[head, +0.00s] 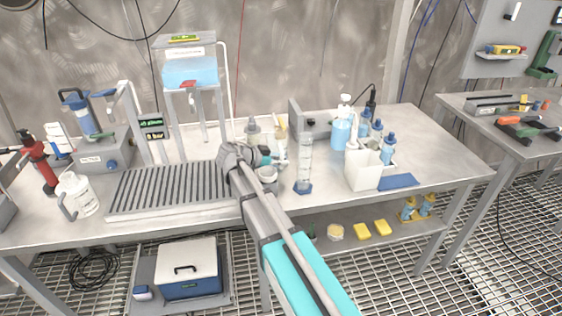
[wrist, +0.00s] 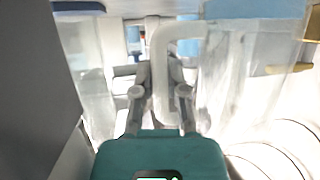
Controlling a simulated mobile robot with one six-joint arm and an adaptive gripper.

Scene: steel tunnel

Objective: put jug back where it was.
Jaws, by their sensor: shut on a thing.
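In the wrist view my gripper (wrist: 160,90) is shut on the pale upright handle of a clear jug (wrist: 232,80). The jug's see-through body stands to the right of the fingers, with a blue band across its top. In the head view my gripper (head: 262,157) is over the middle of the bench, just right of the ribbed rack. A pale vessel (head: 267,178) shows close beside it, partly hidden by my arm; I cannot tell for sure that it is the held jug. Whether the jug touches the bench cannot be told.
A tall clear cylinder (head: 304,160) stands close to the right of my gripper. A white caddy (head: 363,168) with bottles is further right. The ribbed rack (head: 165,188) and a white handled container (head: 76,195) are on the left. A water tank (head: 190,72) stands behind.

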